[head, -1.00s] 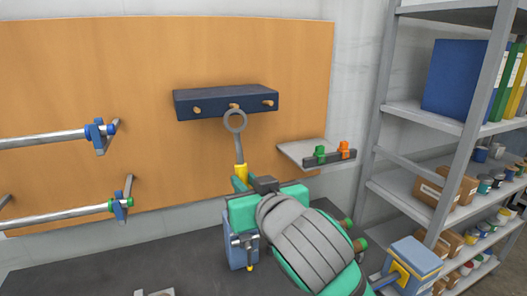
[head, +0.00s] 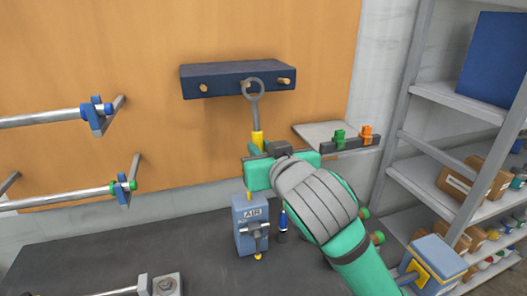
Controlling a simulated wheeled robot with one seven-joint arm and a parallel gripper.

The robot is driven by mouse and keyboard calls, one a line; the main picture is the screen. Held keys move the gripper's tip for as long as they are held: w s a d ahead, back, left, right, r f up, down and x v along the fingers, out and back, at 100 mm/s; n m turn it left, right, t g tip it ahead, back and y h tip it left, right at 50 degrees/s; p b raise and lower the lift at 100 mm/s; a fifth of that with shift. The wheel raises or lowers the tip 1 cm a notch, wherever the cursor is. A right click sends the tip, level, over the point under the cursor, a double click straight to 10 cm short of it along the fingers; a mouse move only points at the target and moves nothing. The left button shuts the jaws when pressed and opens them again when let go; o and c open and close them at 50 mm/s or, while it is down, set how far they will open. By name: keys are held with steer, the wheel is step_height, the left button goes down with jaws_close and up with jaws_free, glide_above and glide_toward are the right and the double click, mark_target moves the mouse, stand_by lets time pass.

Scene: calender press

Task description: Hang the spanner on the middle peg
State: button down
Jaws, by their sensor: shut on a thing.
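The spanner (head: 256,111) has a grey ring at its top end and a yellow band low on its shaft. My gripper (head: 258,148) is shut on its lower end and holds it upright, ring up. The dark blue peg rack (head: 221,82) on the orange board carries three wooden pegs. The ring overlaps the middle peg (head: 246,86) in the head view, with the peg at the ring's left part. I cannot tell whether the ring is around the peg or in front of it. The left peg (head: 204,88) and right peg (head: 284,82) are bare.
A small shelf (head: 318,131) with green and orange clips is right of the rack. A blue AIR box (head: 249,225) stands below my gripper. Two rods with blue and green clamps (head: 97,116) stick out at left. A grey shelving unit (head: 440,100) is at right.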

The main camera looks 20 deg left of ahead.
steer(key=x, duration=0.7)
steer(key=shift+w, duration=0.15)
stand_by(0.7)
steer(key=shift+a, duration=0.15)
stand_by(0.5)
